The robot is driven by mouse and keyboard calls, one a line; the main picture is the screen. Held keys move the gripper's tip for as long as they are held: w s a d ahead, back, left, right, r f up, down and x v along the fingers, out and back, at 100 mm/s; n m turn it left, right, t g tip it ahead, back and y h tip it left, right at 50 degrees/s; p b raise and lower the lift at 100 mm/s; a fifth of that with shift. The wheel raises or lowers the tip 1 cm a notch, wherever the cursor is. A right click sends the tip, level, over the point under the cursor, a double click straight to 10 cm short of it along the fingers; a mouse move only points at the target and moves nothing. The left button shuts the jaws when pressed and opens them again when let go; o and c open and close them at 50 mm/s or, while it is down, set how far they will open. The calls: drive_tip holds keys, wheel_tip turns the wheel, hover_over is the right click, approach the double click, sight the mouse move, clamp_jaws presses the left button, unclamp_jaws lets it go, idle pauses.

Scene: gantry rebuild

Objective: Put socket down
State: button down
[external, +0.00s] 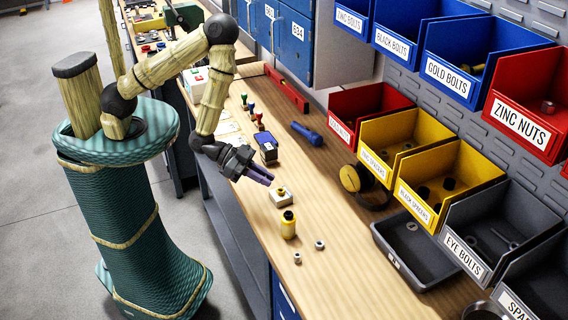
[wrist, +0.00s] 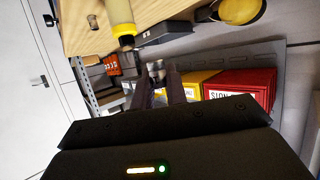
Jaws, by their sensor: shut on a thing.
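A yellow bottle with a black cap (external: 288,224) stands near the front, with two small metal pieces (external: 297,258) (external: 319,245) beside it. A blue flashlight (external: 307,133), a dark grey tray (external: 410,250) and labelled bins (external: 425,198) lie to the right. Bare wood lies between.

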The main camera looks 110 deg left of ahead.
wheel_tip(320, 180, up, 6)
drive_tip(key=f, duration=0.1)
drive_tip(key=w+a+n+g+y+b, duration=0.25)
drive_tip(key=a+n+y, duration=0.6)
drive_tip(key=a, duration=0.75)
drive_tip(key=s+a+n+g+y, duration=0.4)
drive_tip(key=a+n+g+y, duration=0.1)
drive_tip(key=a+n+g, duration=0.35)
drive_tip(key=shift+g, duration=0.4)
drive_tip(key=f, duration=0.2)
drive_tip(key=a+f, duration=0.1)
drive_tip(key=f, duration=0.1)
drive_tip(key=shift+s+a+f, duration=0.1)
drive_tip(key=shift+s+f, duration=0.05)
drive_tip(key=shift+f, duration=0.1)
drive_tip(key=shift+m, duration=0.3)
drive_tip(key=shift+f+p, duration=0.4)
drive_tip(key=shift+f, duration=2.55)
drive_tip(key=shift+f+p, duration=0.55)
drive_tip(key=shift+f, duration=1.5)
